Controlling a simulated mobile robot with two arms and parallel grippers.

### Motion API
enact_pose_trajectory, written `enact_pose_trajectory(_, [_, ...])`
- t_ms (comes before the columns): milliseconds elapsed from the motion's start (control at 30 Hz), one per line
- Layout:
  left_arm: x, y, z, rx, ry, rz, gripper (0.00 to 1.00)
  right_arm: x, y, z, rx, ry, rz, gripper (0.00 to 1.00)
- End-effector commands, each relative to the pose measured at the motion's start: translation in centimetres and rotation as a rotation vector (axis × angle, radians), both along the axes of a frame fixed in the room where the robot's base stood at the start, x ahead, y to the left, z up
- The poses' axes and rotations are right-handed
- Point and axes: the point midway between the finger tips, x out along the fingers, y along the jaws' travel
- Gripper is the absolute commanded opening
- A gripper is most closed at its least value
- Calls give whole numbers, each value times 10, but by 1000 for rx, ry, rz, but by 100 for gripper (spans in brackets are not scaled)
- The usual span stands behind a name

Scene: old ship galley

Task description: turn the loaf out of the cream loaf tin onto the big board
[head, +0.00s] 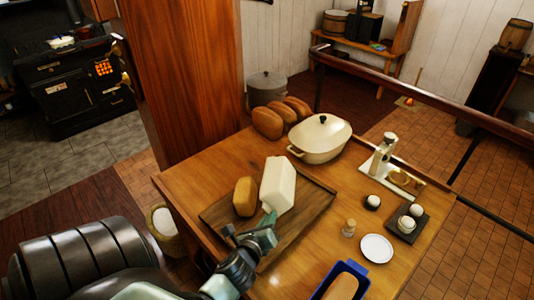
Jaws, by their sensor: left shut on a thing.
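The cream loaf tin (279,186) is over the big board (313,209), tipped so that its smooth outside faces me and its opening is hidden. My left gripper (268,220) is shut on its near end. A brown loaf (245,196) is on the board just left of the tin, outside it. I cannot tell whether the tin touches the board or the loaf. My right gripper is not in view.
A lidded cream casserole (321,138) and several loaves (268,123) stand at the back. To the right are a white plate (376,248), a small corked jar (349,228), a dark tray (405,231) and a cream scale-like device (384,155). A blue tin (355,269) holds a loaf in front.

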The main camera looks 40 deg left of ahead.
Motion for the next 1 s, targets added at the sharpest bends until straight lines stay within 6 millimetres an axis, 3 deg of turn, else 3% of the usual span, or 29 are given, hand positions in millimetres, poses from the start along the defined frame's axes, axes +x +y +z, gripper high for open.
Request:
enact_pose_trajectory(500, [8,-11,34,3,-3,-3,0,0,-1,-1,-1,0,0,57])
enact_pose_trajectory(867, [8,-13,34,-2,0,-2,0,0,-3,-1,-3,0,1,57])
enact_pose_trajectory(1000, [5,-21,27,0,0,-25,0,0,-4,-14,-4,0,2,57])
